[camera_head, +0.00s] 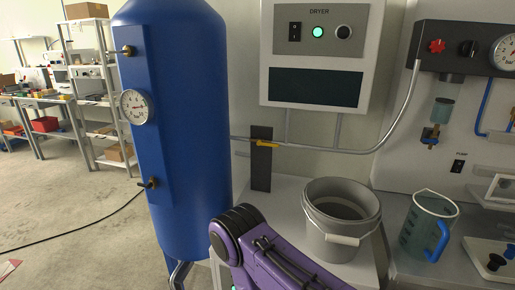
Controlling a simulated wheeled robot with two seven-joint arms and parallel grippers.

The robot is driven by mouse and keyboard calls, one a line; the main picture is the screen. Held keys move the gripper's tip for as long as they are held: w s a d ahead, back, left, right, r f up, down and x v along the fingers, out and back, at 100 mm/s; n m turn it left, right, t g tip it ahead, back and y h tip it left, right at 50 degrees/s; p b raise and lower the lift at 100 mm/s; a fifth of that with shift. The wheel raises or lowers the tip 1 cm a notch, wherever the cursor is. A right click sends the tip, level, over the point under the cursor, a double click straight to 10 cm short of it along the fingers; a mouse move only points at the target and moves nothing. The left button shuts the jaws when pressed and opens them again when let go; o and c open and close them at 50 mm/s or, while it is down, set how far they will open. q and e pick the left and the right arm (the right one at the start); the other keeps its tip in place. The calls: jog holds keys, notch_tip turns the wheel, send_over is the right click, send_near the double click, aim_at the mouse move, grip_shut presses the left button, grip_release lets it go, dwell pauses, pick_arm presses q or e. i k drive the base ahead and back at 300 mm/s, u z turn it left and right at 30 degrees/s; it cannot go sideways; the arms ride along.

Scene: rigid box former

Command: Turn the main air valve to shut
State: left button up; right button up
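A yellow valve lever (266,144) sits on the air pipe (350,151) in front of a dark upright plate (261,170), between the blue tank and the grey bucket. It looks like the main air valve. The lever lies about level, roughly along the pipe. The blue air tank (190,110) stands to its left. A purple link of one of my arms rises at the bottom middle, below the valve and apart from it in the picture. Neither of my grippers shows.
A grey bucket (328,240) and a clear jug (420,240) with a blue handle stand on the counter right of the valve. The dryer box (317,80) hangs above. A red knob (437,46) and gauge are at upper right. Open floor lies left of the tank.

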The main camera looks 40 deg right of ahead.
aim_at(259, 143)
jog(key=k, duration=0.35)
jog(key=z, duration=1.05)
